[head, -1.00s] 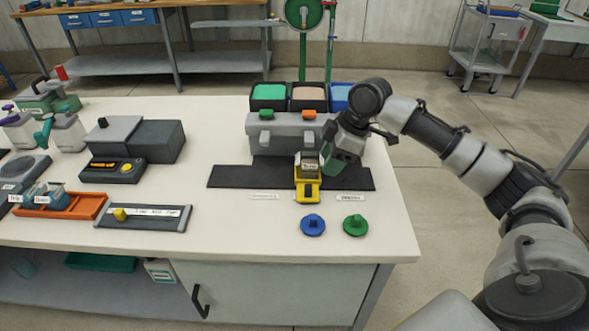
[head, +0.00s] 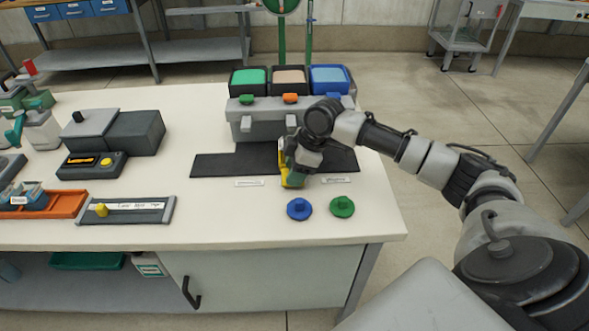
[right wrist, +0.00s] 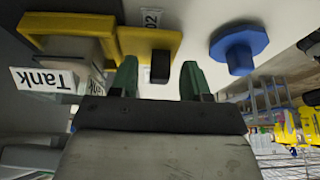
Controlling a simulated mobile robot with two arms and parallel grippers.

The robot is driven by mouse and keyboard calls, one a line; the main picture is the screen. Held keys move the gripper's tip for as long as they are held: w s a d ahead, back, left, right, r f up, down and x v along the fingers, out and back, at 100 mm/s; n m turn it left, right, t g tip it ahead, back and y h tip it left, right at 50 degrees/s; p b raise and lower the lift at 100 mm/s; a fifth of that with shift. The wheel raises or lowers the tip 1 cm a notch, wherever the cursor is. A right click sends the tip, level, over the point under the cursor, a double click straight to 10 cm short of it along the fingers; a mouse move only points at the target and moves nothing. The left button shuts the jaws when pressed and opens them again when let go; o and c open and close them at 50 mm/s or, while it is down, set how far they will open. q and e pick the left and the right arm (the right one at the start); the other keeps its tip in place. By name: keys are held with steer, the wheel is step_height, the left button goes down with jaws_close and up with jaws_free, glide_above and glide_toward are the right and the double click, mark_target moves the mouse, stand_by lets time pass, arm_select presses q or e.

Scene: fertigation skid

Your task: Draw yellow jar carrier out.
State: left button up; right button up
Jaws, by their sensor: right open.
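The yellow jar carrier (head: 291,180) stands at the front of the dark mat, below the grey dispenser block, mostly hidden by my right gripper (head: 290,160) in the head view. In the right wrist view the yellow carrier (right wrist: 145,40) lies just beyond the fingertips, with a dark block (right wrist: 160,66) at its edge. A jar with a "Tank" label (right wrist: 50,80) is beside its yellow frame. The green fingers of my right gripper (right wrist: 160,78) are open, one on each side of the dark block; contact cannot be told. My left gripper is not in view.
A blue knob (head: 299,208) and a green knob (head: 342,206) sit on the table in front of the mat (head: 215,166). The grey dispenser (head: 262,107) with three coloured bins is behind. A grey tray (head: 150,210) lies to the left.

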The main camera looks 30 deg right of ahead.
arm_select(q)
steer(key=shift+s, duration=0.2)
arm_select(e)
steer(key=shift+c, duration=0.8)
jaws_close()
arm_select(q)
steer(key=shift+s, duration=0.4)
